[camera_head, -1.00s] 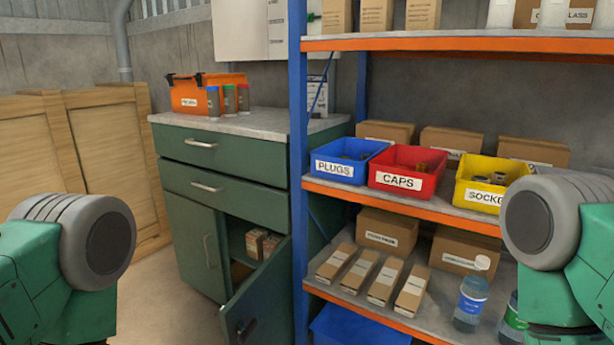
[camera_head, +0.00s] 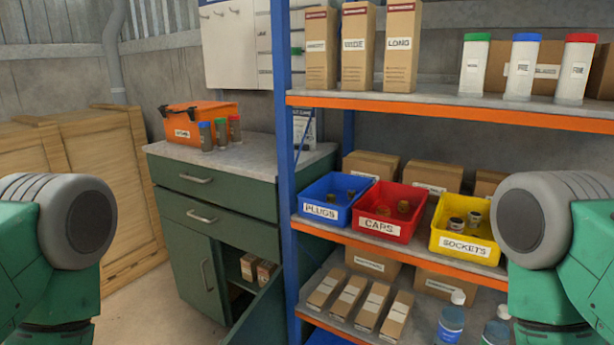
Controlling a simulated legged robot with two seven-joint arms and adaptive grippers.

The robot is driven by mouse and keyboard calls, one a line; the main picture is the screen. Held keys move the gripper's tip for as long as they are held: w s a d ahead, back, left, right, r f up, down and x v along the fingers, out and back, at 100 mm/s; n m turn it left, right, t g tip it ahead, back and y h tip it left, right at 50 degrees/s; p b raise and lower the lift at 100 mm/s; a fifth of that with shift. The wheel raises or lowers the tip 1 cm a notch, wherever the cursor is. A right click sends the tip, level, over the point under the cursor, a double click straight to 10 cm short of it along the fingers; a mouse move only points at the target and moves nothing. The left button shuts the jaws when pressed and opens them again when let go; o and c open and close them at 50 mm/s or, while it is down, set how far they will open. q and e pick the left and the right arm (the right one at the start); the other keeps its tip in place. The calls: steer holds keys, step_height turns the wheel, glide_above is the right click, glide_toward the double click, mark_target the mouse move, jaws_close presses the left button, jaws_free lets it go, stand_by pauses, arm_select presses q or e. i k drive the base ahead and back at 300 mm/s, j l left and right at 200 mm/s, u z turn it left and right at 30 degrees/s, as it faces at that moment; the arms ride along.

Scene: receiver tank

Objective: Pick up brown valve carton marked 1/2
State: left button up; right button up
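No carton's 1/2 marking can be read in this view. Two small brown cartons with light labels, a left one (camera_head: 248,265) and a right one (camera_head: 265,272), stand inside the green cabinet (camera_head: 196,265) behind its partly open door. Several long brown cartons (camera_head: 360,303) lie side by side on the lower shelf, their labels too small to read. Three tall brown cartons stand on the top shelf; one is marked LONG (camera_head: 400,45). Parts of my two arms show at the left and right edges. Neither gripper is in view.
Blue PLUGS (camera_head: 322,212), red CAPS (camera_head: 380,228) and yellow SOCKETS (camera_head: 464,245) bins sit on the middle shelf. Bottles (camera_head: 450,325) stand at the lower right. An orange toolbox (camera_head: 197,118) is on the cabinet top. Wooden crates stand at left; some floor is clear before them.

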mark_target(249, 263)
steer(key=i+j+z, duration=0.25)
steer(key=j, duration=0.9)
steer(key=j+z, duration=0.3)
steer(key=j, duration=0.85)
